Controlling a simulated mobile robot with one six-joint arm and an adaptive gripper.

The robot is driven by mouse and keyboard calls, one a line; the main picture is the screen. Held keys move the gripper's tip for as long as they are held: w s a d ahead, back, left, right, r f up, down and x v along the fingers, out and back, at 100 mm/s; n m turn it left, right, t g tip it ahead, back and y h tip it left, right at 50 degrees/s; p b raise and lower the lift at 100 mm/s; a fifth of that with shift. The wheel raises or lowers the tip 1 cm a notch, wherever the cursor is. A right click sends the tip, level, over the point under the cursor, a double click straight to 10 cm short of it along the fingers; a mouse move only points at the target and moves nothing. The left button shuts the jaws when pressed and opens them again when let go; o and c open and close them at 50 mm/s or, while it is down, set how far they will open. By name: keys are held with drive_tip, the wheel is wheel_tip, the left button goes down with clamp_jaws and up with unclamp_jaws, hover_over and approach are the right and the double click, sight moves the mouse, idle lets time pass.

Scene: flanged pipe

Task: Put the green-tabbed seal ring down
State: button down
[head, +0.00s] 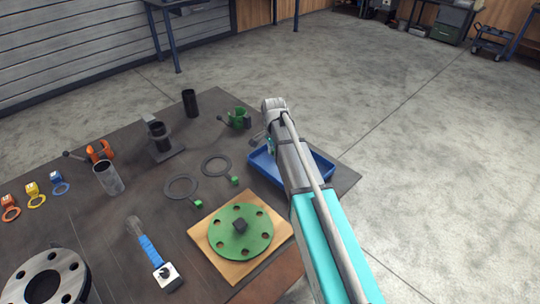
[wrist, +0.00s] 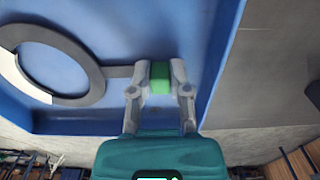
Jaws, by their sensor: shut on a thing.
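My gripper (wrist: 160,78) is shut on the green tab (wrist: 160,72) of a dark grey seal ring (wrist: 96,80). In the wrist view the ring is to the left of the fingers, over the blue tray (wrist: 100,122). I cannot tell whether the ring touches the tray floor. In the head view my arm hides most of the held ring and my fingers, and covers part of the blue tray (head: 322,166). Two other green-tabbed rings lie flat on the table, one left (head: 169,194) and one nearer the tray (head: 204,168).
A green flange (head: 225,222) sits on a wooden board (head: 272,245) in front of the tray. The table's right edge is close beyond the tray.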

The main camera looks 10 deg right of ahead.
drive_tip(key=shift+f, duration=0.1)
idle(0.3)
drive_tip(key=c, duration=0.6)
unclamp_jaws()
wheel_tip(320, 180, up, 12)
drive_tip(key=p, duration=1.2)
idle(0.5)
drive_tip(key=shift+s, duration=0.1)
drive_tip(key=s+d+n, duration=0.1)
drive_tip(key=s+n, duration=0.2)
drive_tip(key=s, duration=0.4)
drive_tip(key=s+d+n, duration=0.2)
drive_tip(key=s+n, duration=0.2)
drive_tip(key=s, duration=0.3)
drive_tip(key=s+d+n, duration=0.2)
drive_tip(key=s+n, duration=0.1)
drive_tip(key=s, duration=0.4)
drive_tip(key=shift+s+n, duration=0.4)
